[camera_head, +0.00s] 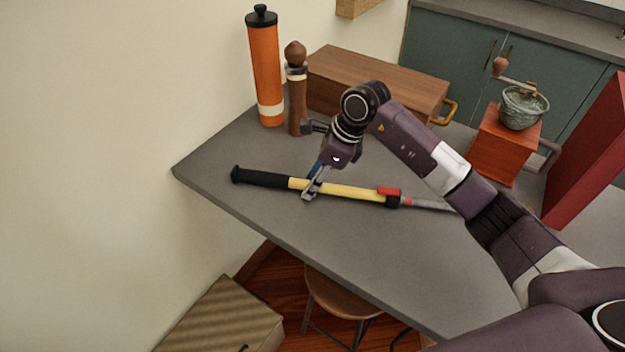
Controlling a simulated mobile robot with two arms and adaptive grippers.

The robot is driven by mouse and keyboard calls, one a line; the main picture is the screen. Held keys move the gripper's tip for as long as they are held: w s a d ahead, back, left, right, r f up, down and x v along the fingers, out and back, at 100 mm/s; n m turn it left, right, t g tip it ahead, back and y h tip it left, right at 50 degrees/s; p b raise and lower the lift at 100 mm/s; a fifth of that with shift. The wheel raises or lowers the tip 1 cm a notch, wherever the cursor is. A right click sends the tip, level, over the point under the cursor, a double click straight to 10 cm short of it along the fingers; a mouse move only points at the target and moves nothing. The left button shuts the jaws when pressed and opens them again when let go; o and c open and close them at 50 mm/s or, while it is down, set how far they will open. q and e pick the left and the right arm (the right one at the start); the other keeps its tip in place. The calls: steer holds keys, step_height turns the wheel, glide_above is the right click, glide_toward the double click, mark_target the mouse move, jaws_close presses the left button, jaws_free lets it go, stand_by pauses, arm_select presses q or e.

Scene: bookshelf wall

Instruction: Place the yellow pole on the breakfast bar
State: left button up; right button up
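The yellow pole (345,191) has a black grip at its left end, a red part and a thin metal tip at its right end. It lies across the grey breakfast bar (290,235), or very close above its top. My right gripper (312,190) reaches down to the pole, with its fingers at the yellow shaft just right of the black grip. The view does not show clearly whether the fingers are closed on the shaft. My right forearm passes over the metal tip's end. My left gripper is out of view.
An orange bottle (266,80), a brown pepper mill (296,100) and a wooden box (355,72) stand behind the pole. An orange-red grinder (500,150) and a red panel (590,150) are at the right. A stool (340,298) is below the bar's front edge.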

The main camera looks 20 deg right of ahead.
mark_target(329, 184)
steer(key=b+v, duration=0.2)
steer(key=v, duration=1)
steer(key=shift+b, duration=0.35)
steer(key=shift+r, duration=0.1)
